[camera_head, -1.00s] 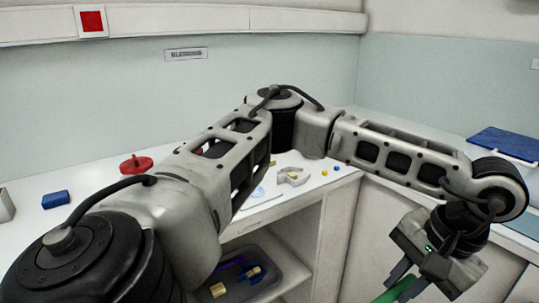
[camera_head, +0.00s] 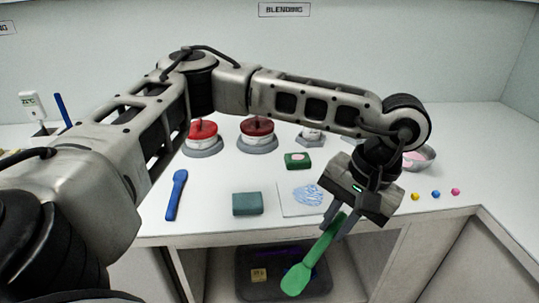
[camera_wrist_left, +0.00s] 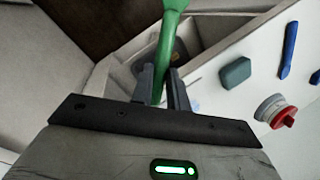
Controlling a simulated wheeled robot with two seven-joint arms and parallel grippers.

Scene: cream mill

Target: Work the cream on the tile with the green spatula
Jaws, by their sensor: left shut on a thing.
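My left gripper (camera_head: 342,222) is shut on the green spatula (camera_head: 318,255). It holds the spatula in front of the counter's front edge, with the broad end pointing down over the open shelf. The left wrist view shows the green handle (camera_wrist_left: 160,62) between the two fingers. The white tile (camera_head: 291,210) lies flat on the counter near the front edge, behind the gripper. A blue and white smear of cream (camera_head: 307,195) is on it, and the gripper hides the tile's right side. My right gripper is in neither view.
A teal block (camera_head: 247,204) and a blue spatula (camera_head: 176,195) lie left of the tile. Small colored balls (camera_head: 435,194) lie at right. A dark tray (camera_head: 245,290) sits below.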

